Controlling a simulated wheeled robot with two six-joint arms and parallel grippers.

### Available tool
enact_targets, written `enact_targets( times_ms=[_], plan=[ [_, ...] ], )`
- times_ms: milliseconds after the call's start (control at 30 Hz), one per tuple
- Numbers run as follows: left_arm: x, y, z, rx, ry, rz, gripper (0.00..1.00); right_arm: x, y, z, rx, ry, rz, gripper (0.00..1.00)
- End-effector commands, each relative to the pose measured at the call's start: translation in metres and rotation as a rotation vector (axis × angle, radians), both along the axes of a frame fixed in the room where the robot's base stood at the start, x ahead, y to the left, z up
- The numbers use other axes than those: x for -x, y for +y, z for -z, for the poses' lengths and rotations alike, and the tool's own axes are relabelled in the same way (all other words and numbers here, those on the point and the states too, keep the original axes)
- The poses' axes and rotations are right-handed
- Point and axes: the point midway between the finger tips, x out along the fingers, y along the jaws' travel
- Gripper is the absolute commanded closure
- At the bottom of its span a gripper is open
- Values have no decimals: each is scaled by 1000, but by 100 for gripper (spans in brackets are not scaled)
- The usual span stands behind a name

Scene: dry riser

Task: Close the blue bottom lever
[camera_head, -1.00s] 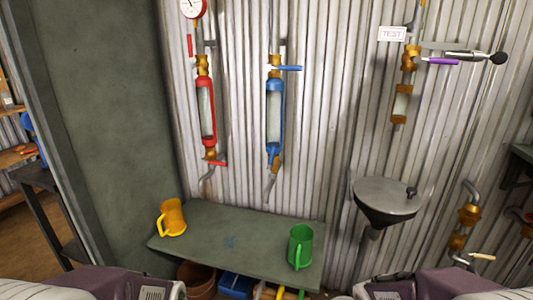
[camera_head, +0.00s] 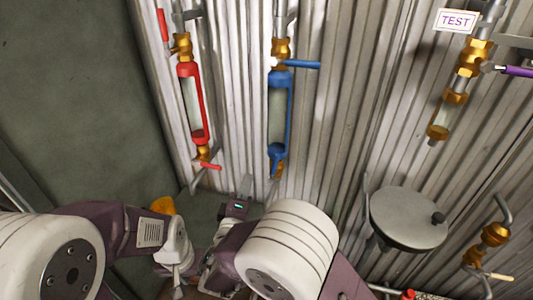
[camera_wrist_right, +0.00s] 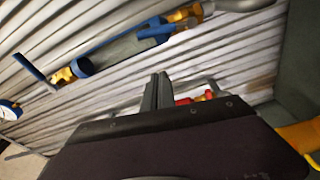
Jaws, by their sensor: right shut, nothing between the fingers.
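The blue-framed sight glass (camera_head: 278,115) hangs on the corrugated wall in the head view; it also shows in the right wrist view (camera_wrist_right: 115,50). Its bottom valve (camera_head: 278,168) is brass, with blue at the joint; in the wrist view the brass bottom valve (camera_wrist_right: 187,13) is near the top edge. The bottom lever's exact angle is hard to tell. My right gripper (camera_head: 245,185) is below this valve, apart from it, with its fingers (camera_wrist_right: 157,90) shut and empty. My left arm reaches in from the left; its fingers are not visible.
The blue top lever (camera_head: 303,64) sticks out to the right. A red sight glass (camera_head: 190,105) with a red bottom lever (camera_head: 209,165) hangs to the left. A grey round funnel lid (camera_head: 408,218) stands to the right. The yellow mug (camera_head: 163,205) is partly hidden behind my left arm.

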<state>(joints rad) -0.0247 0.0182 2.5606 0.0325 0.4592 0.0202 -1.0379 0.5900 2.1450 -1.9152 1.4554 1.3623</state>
Motion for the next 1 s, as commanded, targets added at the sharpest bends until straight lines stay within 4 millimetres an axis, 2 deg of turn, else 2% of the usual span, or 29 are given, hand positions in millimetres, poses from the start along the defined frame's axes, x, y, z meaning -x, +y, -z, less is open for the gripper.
enact_targets(
  times_ms=[133,233,633,800,1000],
  plan=[
    [0,0,1,0,0,0,64,-5,-2,2,0,2,4,100],
    [0,0,1,0,0,0,64,-18,-5,1,-1,2,7,100],
    [0,0,-2,0,0,0,64,-103,-21,-2,-1,1,8,100],
    [0,0,0,0,0,0,64,-86,-44,3,2,3,5,100],
    [0,0,0,0,0,0,64,-80,-54,5,1,3,4,100]
  ],
)
